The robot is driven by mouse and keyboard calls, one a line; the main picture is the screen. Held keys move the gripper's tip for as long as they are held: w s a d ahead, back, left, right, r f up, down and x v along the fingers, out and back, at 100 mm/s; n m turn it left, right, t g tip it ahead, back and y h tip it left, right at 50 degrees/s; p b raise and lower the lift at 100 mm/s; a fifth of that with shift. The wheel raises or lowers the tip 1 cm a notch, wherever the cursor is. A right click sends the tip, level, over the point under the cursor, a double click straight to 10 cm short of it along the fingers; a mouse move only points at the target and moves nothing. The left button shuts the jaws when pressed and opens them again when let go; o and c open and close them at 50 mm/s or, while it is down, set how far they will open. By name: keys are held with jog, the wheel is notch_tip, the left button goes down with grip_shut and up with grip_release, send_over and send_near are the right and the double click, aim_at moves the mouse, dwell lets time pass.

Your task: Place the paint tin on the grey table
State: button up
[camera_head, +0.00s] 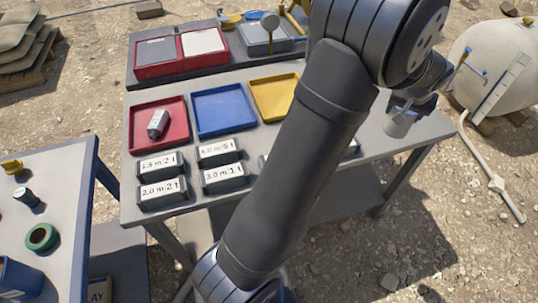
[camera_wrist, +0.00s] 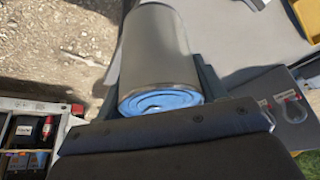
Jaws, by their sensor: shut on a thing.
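The paint tin (camera_wrist: 157,45) is a plain grey metal cylinder with a blue end facing the wrist camera. My gripper (camera_wrist: 160,75) is shut around its sides. In the head view the small grey tin (camera_head: 398,122) hangs below my gripper (camera_head: 408,104), in front of the right end of a grey-topped table (camera_head: 405,140). In the wrist view the tin lies across the table's edge, with gravel to the left and the grey top (camera_wrist: 235,45) to the right. Its height above the top is hard to tell. My arm hides part of the table.
Red (camera_head: 172,108), blue (camera_head: 222,110) and yellow (camera_head: 276,97) trays and several labelled blocks (camera_head: 160,163) occupy the table's left and middle. A second table (camera_head: 70,205) stands at left, holding a green tape roll (camera_head: 41,237). A pale tank (camera_head: 500,60) stands at right.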

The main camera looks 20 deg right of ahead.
jog(key=shift+s+d, duration=0.25)
jog(key=shift+s, duration=0.3)
jog(key=shift+w+a+f, duration=0.2)
jog(key=shift+w+f, duration=1.6)
jog(key=shift+w, duration=0.15)
jog(key=shift+w+a+f, duration=0.2)
jog(key=shift+w+f, duration=1.65)
jog(key=shift+w, duration=0.1)
jog(key=shift+w+a+f, duration=0.2)
jog(key=shift+w+f, duration=1.6)
jog(key=shift+w, duration=0.15)
jog(key=shift+f, duration=0.15)
jog(key=o, duration=1.4)
